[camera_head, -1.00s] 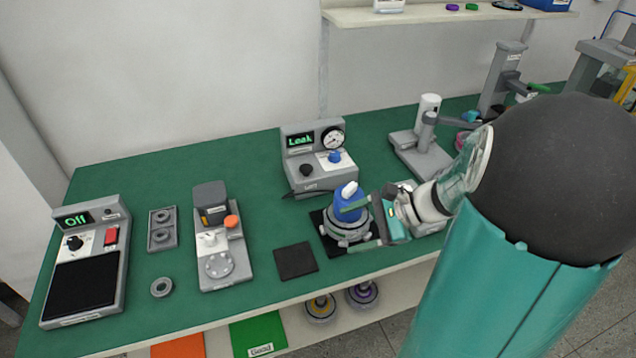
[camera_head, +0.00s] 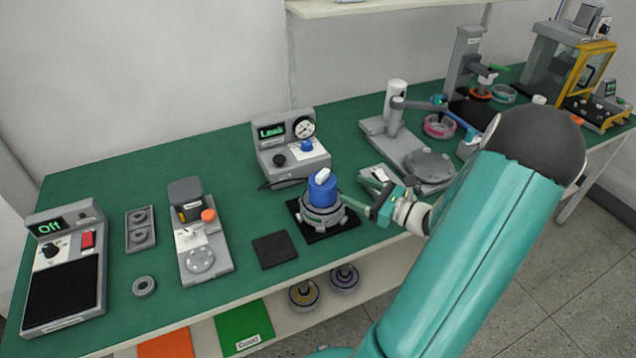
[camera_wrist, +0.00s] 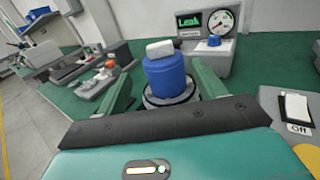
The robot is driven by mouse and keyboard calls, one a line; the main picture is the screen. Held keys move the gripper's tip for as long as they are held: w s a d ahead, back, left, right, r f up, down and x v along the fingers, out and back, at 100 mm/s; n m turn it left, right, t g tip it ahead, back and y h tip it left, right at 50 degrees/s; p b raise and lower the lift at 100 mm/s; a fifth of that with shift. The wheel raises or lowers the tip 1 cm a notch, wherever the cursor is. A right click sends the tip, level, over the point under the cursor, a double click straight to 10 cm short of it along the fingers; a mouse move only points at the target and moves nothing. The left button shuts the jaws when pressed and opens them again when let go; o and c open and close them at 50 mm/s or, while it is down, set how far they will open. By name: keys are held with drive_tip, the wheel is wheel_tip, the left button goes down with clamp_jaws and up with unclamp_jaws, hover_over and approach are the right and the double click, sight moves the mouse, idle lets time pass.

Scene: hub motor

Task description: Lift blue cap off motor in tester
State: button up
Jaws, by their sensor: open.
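The blue cap (camera_head: 322,188) with a pale grey top stands upright on the grey motor (camera_head: 323,217). The motor sits on a black pad (camera_head: 345,228) in front of the leak tester (camera_head: 289,145), whose display reads "Leak". My gripper (camera_head: 352,194) is open and empty, just right of the cap, with its fingers pointing toward it. In the wrist view the cap (camera_wrist: 167,78) is straight ahead, beyond and between my two open fingers (camera_wrist: 165,90). The cap hides part of the motor there.
A grey stand (camera_head: 400,130) with a round plate is behind my gripper. A switch box marked "Off" (camera_wrist: 296,110) is close at the right in the wrist view. A dark square mat (camera_head: 274,250) lies left of the motor. The bench's front edge is near.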

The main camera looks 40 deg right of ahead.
sight(326, 177)
drive_tip(key=x, duration=1)
drive_tip(key=shift+w, duration=0.4)
drive_tip(key=c, duration=1.2)
drive_tip(key=shift+c, duration=0.2)
